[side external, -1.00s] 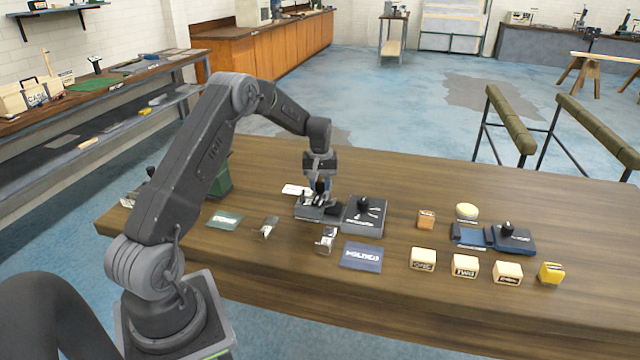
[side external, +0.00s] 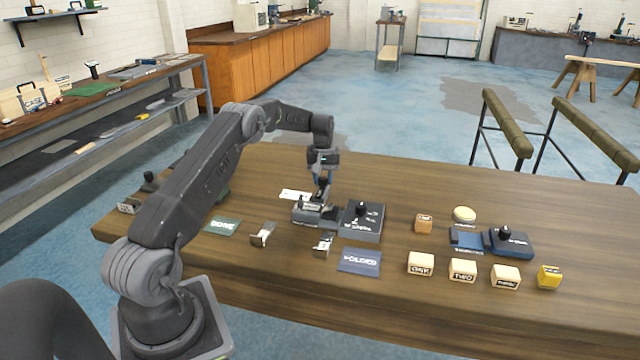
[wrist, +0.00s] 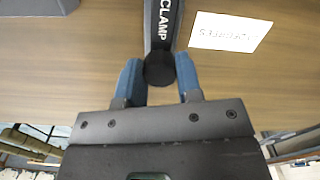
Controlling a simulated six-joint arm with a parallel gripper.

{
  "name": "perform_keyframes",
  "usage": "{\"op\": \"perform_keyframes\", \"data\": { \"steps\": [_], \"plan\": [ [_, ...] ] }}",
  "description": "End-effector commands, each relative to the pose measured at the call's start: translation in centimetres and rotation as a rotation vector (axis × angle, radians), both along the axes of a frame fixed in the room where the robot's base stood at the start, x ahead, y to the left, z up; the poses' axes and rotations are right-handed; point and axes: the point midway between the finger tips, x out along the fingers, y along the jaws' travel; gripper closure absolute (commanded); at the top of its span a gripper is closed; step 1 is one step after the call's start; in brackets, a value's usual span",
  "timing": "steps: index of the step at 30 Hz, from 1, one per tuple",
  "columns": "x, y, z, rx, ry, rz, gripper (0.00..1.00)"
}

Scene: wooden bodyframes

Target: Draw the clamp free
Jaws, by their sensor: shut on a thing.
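The clamp (wrist: 160,28) is a dark bar lettered CLAMP with a round black knob at its near end. It runs away from me at the top middle of the wrist view. My gripper (wrist: 159,70) has its blue fingers on either side of the knob and is shut on it. In the side view my gripper (side external: 323,181) points down over a low grey fixture (side external: 315,216) on the table. The clamp's handle there is small and partly hidden by the fingers, so I cannot tell how its far end sits in the fixture.
A dark box with a black knob (side external: 363,222) stands close to the right of the fixture. A white label card (wrist: 230,31) lies beside the clamp. Small metal brackets (side external: 263,235) and a blue mat (side external: 359,261) lie in front. Lettered blocks (side external: 421,264) stand further right.

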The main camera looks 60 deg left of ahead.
Motion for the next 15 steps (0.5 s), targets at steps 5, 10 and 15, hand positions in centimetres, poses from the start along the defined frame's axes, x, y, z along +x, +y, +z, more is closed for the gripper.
{"op": "perform_keyframes", "data": {
  "steps": [5,10,15],
  "plan": [
    [1.00,0.97,-0.03,0.001,-0.003,0.001,1.00],
    [1.30,1.29,0.03,0.002,-0.005,0.001,1.00],
    [1.37,1.38,0.07,0.006,-0.008,0.001,1.00]
  ]
}}
